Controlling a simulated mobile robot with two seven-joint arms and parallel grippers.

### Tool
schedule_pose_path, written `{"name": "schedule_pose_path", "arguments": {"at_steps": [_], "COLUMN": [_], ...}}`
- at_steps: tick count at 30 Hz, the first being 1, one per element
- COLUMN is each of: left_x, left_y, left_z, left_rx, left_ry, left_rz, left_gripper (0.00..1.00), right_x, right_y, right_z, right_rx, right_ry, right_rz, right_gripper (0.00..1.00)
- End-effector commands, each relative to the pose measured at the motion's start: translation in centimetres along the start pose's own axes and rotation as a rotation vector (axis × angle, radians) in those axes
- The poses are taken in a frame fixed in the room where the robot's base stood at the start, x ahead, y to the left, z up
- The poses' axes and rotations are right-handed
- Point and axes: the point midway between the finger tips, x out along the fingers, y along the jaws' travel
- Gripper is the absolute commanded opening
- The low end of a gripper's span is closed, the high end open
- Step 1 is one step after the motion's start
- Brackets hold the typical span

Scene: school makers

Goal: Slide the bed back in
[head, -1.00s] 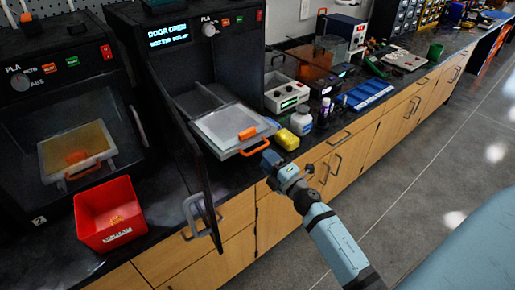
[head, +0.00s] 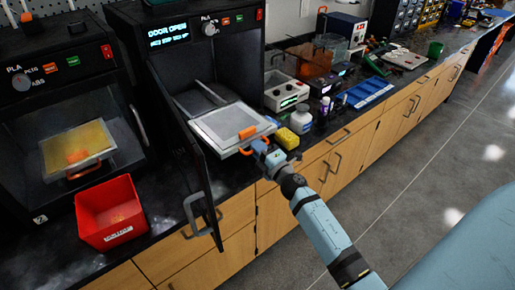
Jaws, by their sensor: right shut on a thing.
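The bed (head: 220,127) is a light plate in a grey frame. It sticks out of the front of the right-hand printer (head: 200,72), whose door (head: 185,155) stands open to the left. An orange printed piece (head: 248,132) lies on the bed near its front edge. An orange handle (head: 244,151) is on the bed's front. My right gripper (head: 261,147) is at the right end of this handle and shut on it. The fingertips are small and partly hidden. My left gripper is not in view.
A red bin (head: 110,213) stands on the bench left of the open door. A yellow sponge (head: 287,138) and a white bottle (head: 301,120) stand close right of my gripper. A second printer (head: 70,95) is at the left.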

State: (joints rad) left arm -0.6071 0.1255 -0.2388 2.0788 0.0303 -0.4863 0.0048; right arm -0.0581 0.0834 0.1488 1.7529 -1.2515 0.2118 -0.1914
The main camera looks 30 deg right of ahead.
Motion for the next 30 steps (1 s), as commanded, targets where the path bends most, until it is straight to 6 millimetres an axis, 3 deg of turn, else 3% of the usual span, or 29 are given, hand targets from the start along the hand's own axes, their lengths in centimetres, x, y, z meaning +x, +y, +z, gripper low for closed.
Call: {"name": "schedule_pose_path", "arguments": {"at_steps": [5, 11, 30], "left_x": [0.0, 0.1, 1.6], "left_y": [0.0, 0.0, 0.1], "left_z": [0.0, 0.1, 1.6], "left_rx": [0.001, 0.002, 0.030], "left_ry": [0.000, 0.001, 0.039], "left_rz": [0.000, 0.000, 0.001], "left_gripper": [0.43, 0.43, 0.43], "right_x": [0.3, 2.6, 17.9], "right_y": [-0.1, -0.5, -3.6], "right_z": [0.0, 0.0, 0.1], "right_rx": [0.000, -0.001, -0.001], "right_ry": [0.001, 0.001, 0.000], "right_rz": [0.000, 0.001, 0.003], "right_gripper": [0.00, 0.00, 0.00]}}
